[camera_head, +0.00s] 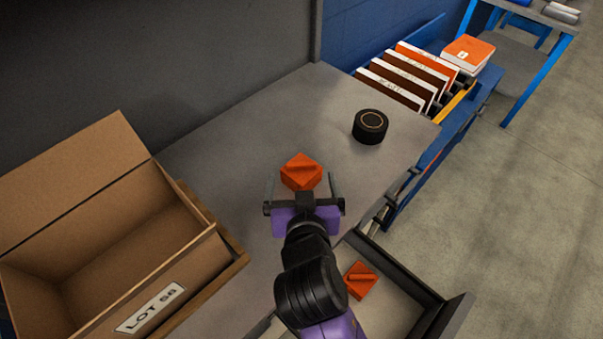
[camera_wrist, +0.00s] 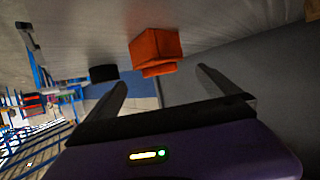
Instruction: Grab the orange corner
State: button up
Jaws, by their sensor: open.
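An orange corner (camera_head: 301,172) lies on the grey tabletop (camera_head: 240,143), just ahead of my gripper (camera_head: 303,182). My gripper is open, its two fingers apart, with the orange corner at or just beyond the fingertips. In the wrist view the orange corner (camera_wrist: 155,50) shows above the gap between the fingers (camera_wrist: 162,84), and nothing is held. A second orange corner (camera_head: 360,280) lies in an open drawer or tray (camera_head: 395,310) at the lower right, beside my arm.
An open cardboard box (camera_head: 160,257) labelled LOT 56 stands at the left. A black round object (camera_head: 370,126) sits on the table at the right. A blue rack (camera_head: 430,158) holds several orange and brown panels (camera_head: 405,83). The tabletop between box and black object is mostly clear.

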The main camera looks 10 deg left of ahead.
aim_at(301, 167)
jog(key=shift+p+x, duration=0.5)
jog(key=shift+x, duration=1.8)
jog(key=shift+d+r, duration=0.1)
jog(key=c, duration=1.1)
jog(key=shift+c, duration=0.2)
